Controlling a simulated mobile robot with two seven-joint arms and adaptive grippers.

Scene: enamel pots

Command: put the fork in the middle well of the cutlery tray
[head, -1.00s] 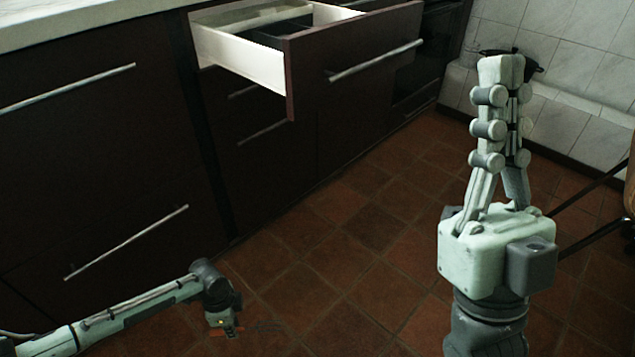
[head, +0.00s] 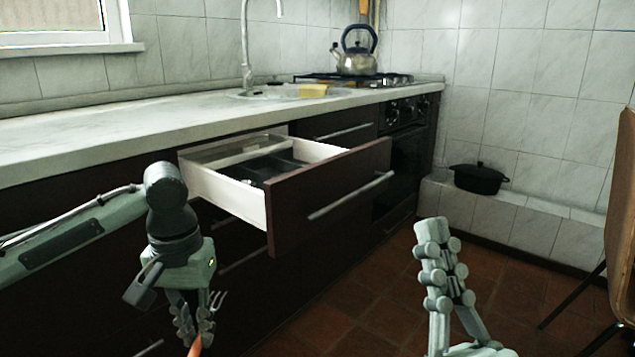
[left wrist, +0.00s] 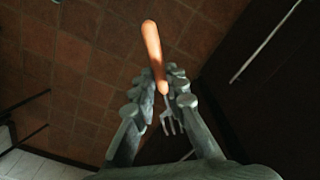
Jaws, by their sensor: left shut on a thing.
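The fork (left wrist: 152,45) has an orange handle and metal tines. My left gripper (head: 193,330) is shut on it, with the handle sticking out on one side and the tines on the other. The handle also shows at the bottom of the head view (head: 195,346). The gripper points down, left of and nearer than the open drawer (head: 230,194). A dark divided tray (head: 268,168), apparently the cutlery tray, lies inside the drawer; its wells are not clear from here. My right gripper (head: 440,255) points up at lower right, its fingers together and empty.
The drawer's dark front (head: 325,200) juts out with a long bar handle. The marble counter (head: 110,130) runs above the cabinets. A kettle (head: 356,60) stands on the hob. A black pot (head: 480,178) sits on a tiled ledge, and a chair stands at right.

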